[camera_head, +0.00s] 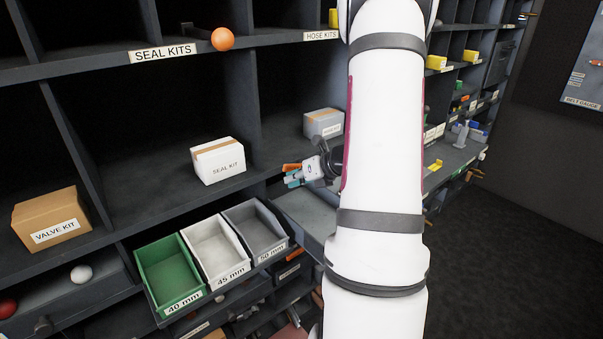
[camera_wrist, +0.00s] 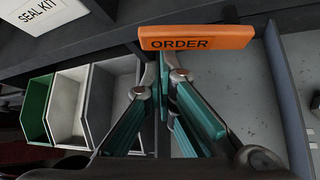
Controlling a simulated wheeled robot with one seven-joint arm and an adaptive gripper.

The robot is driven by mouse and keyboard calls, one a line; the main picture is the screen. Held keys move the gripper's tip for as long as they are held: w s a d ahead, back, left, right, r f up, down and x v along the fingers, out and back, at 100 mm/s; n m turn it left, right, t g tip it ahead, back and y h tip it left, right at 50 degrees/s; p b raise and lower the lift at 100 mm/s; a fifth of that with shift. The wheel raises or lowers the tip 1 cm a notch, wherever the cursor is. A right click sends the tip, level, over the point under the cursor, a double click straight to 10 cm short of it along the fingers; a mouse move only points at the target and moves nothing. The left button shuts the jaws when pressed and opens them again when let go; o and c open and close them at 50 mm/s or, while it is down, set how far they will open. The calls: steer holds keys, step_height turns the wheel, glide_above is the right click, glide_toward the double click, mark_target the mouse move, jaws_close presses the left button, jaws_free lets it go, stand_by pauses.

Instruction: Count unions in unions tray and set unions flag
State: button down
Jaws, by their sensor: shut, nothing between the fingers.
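An orange flag reading ORDER (camera_wrist: 196,37) stands just beyond my fingertips in the wrist view; its orange edge also shows in the head view (camera_head: 291,168). My gripper (camera_wrist: 170,70) is shut and empty, its teal fingers close under the flag; I cannot tell whether they touch it. In the head view my gripper (camera_head: 294,179) is over a grey tray (camera_head: 312,222), partly hidden by my arm. The tray floor (camera_wrist: 245,85) that shows in the wrist view is bare. No unions are recognisable, and no label naming the tray is readable.
Green (camera_head: 172,272), white (camera_head: 214,248) and grey (camera_head: 256,230) bins labelled 40, 45 and 50 mm stand left of the tray. A white seal kit box (camera_head: 217,161) and a brown valve kit box (camera_head: 52,219) sit on the shelf. Shelf dividers surround the gripper; open floor lies right.

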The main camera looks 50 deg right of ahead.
steer(key=r+m+t+y+p, duration=0.1)
steer(key=p, duration=0.1)
steer(key=d+r+m+y+p, duration=0.1)
steer(key=r+y+p, duration=0.1)
steer(key=shift+s+m+t+y+p, duration=0.2)
steer(key=shift+m+t+y+p, duration=0.1)
steer(key=shift+m+t+p, duration=0.1)
steer(key=shift+s+d+r+m+t+y+p, duration=0.1)
steer(key=shift+d+r+m+t+y+p, duration=0.25)
steer(key=shift+r+m+t+y, duration=0.3)
steer(key=m, duration=0.1)
steer(key=d+r+m+t+y, duration=0.1)
steer(key=d+m+y, duration=0.1)
steer(key=shift+s+d+r+t, duration=0.2)
steer(key=shift+r+t, duration=0.05)
steer(key=shift+t, duration=0.1)
glide_toward(287, 165)
steer(key=s+r, duration=0.2)
steer(key=shift+s+a, duration=0.1)
steer(key=shift+s, duration=0.2)
stand_by(0.4)
